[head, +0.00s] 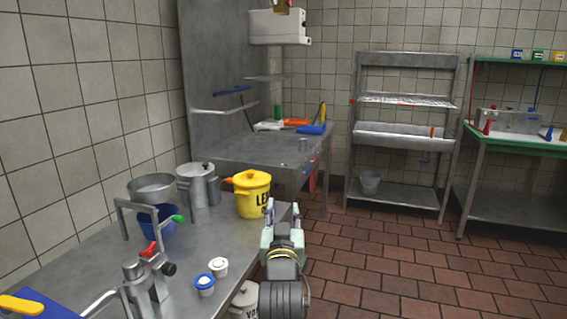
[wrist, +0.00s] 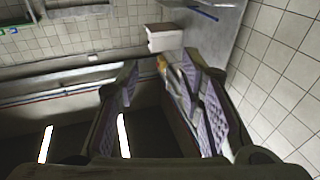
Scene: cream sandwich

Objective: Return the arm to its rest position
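My gripper (head: 282,211) is raised over the right edge of the steel counter (head: 105,262), just right of the yellow pot, with its fingers pointing up in the head view. In the wrist view my gripper (wrist: 160,82) shows its two purple-padded fingers spread apart. Nothing is seen held between them. The arm's forearm shows below it in the head view. The gripper hides a bit of the floor and counter edge behind it.
On the counter stand a yellow pot (head: 254,203), a steel pot (head: 198,186), a blue bowl (head: 157,222) and a small blue-rimmed jar (head: 204,286). A white box (head: 280,27) is high at the back. The tiled floor (head: 400,270) at right is clear.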

